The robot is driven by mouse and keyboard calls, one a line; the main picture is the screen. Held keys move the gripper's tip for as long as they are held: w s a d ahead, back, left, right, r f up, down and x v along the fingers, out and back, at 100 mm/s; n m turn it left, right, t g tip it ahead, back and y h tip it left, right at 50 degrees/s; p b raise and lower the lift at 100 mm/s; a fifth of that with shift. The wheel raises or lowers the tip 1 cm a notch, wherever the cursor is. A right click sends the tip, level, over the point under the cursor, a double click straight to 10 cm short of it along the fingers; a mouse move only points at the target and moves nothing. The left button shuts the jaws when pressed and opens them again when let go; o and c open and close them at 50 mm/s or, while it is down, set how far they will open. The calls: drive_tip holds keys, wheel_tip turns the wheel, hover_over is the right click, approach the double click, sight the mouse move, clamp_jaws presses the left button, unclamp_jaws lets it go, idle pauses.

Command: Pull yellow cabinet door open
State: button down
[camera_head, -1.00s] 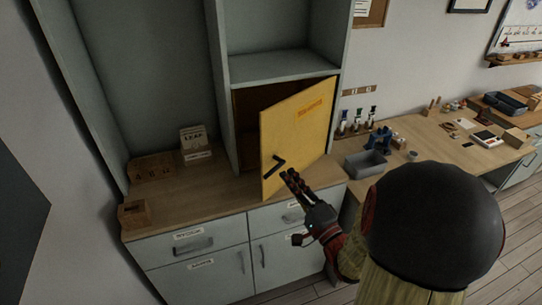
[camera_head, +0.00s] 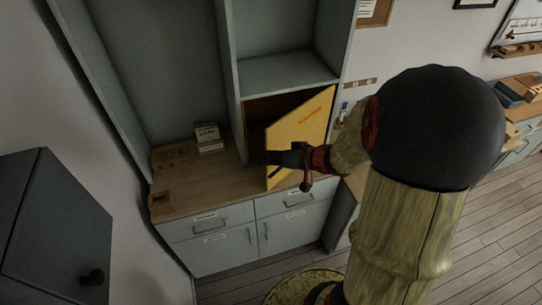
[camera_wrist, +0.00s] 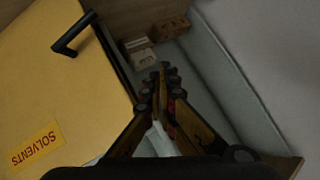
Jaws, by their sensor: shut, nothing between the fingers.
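The yellow cabinet door (camera_head: 302,132) stands ajar, swung out on its right side, with a dark gap at its left. Its front, with a SOLVENTS label (camera_wrist: 37,145), fills the left of the wrist view (camera_wrist: 60,90). Its black handle (camera_wrist: 74,34) sits near the free edge. My gripper (camera_head: 264,158) is at the door's free left edge in the head view. In the wrist view my gripper (camera_wrist: 160,82) is shut and empty, just beside that edge and clear of the handle. Whether it touches the door cannot be told.
The wooden counter (camera_head: 190,178) holds small wooden blocks and a white card block (camera_head: 208,138) left of the door. A grey upright panel (camera_wrist: 235,85) runs along the right in the wrist view. A dark cabinet (camera_head: 55,230) stands at front left. Floor is open at right.

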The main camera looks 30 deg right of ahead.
drive_tip(key=s+d+f+n+g+h, duration=0.2)
drive_tip(key=s+d+f+n+h, duration=0.1)
drive_tip(key=d+f+n, duration=0.25)
drive_tip(key=b, duration=0.4)
approach(271, 166)
drive_tip(key=shift+m, duration=0.35)
drive_tip(key=w+a, duration=0.1)
drive_tip(key=w+a+f, duration=0.2)
drive_tip(key=w, duration=0.1)
drive_tip(key=shift+a+f, duration=0.15)
drive_tip(key=shift+f, duration=0.1)
drive_tip(key=shift+s, duration=0.2)
